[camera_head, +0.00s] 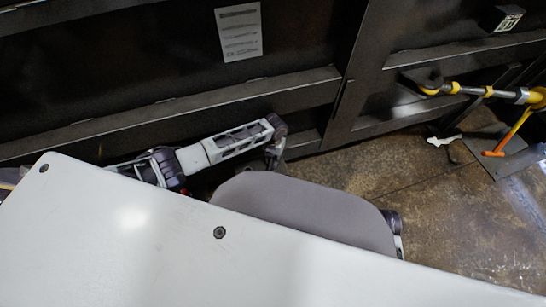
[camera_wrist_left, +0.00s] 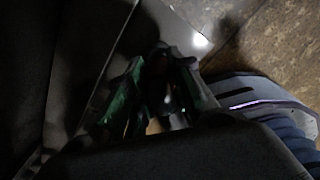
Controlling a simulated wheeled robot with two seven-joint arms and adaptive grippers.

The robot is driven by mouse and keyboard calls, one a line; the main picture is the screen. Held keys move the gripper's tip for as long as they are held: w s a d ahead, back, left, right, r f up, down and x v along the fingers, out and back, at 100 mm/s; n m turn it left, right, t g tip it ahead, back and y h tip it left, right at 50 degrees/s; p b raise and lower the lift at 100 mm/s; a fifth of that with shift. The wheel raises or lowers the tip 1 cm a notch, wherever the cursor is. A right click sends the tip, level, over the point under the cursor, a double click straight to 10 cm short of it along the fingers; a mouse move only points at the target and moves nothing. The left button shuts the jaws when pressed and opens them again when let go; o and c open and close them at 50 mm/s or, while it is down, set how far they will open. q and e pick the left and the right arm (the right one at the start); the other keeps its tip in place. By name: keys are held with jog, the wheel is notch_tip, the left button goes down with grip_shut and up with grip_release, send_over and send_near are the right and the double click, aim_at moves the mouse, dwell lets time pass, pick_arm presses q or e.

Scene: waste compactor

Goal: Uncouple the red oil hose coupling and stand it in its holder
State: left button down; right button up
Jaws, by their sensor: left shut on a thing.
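My left gripper (camera_head: 274,150) is at the end of the arm that comes in from the left, low against the dark metal wall of the compactor. In the left wrist view its fingers (camera_wrist_left: 163,92) are shut on a dark, shaded thing with a faint red tint, which I take to be the red oil hose coupling (camera_wrist_left: 168,99). Its outline is mostly lost in shadow. The hose and the holder cannot be made out in either view. My right gripper is not in view.
A white paper notice (camera_head: 239,32) is on the dark wall (camera_head: 170,60). A yellow and black pole (camera_head: 470,90) and an orange T-handle (camera_head: 510,137) are at the right. Worn brown floor (camera_head: 440,200) lies open at the right.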

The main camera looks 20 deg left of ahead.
pick_arm(q)
jog(key=shift+f, duration=0.35)
dwell(0.3)
jog(key=c, duration=1.2)
grip_release()
jog(key=shift+c, duration=0.3)
